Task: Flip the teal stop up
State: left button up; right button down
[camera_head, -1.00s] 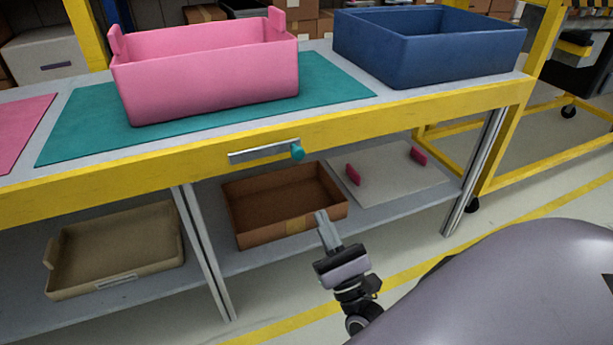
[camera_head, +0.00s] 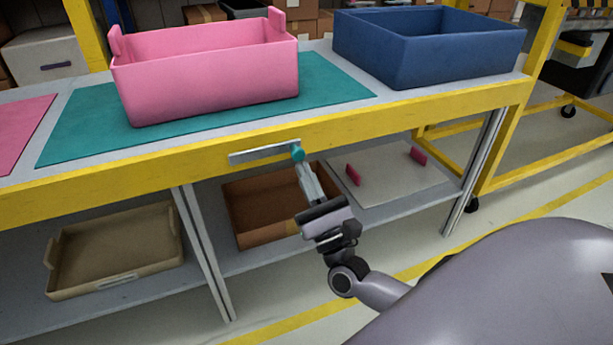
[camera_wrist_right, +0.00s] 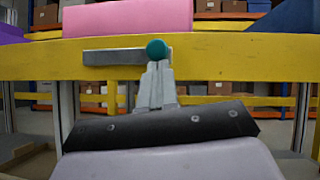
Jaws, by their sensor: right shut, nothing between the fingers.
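The teal stop (camera_head: 297,153) is a small round knob at the right end of a flat grey metal bar (camera_head: 262,153). The bar lies roughly level along the yellow front edge of the table. The stop also shows in the right wrist view (camera_wrist_right: 156,50), with the bar (camera_wrist_right: 112,57) to its left. My right gripper (camera_head: 303,166) is shut and empty, its fingertips just below the stop; in the right wrist view the fingertips (camera_wrist_right: 157,68) meet the stop's lower edge. I cannot tell whether they touch. My left gripper is not in view.
A pink bin (camera_head: 210,85) stands on a teal mat (camera_head: 335,80), with a blue bin (camera_head: 430,55) to its right. Below, the shelf holds a brown box (camera_head: 250,210), a tan tray (camera_head: 115,265) and a white panel with pink handles (camera_head: 390,180).

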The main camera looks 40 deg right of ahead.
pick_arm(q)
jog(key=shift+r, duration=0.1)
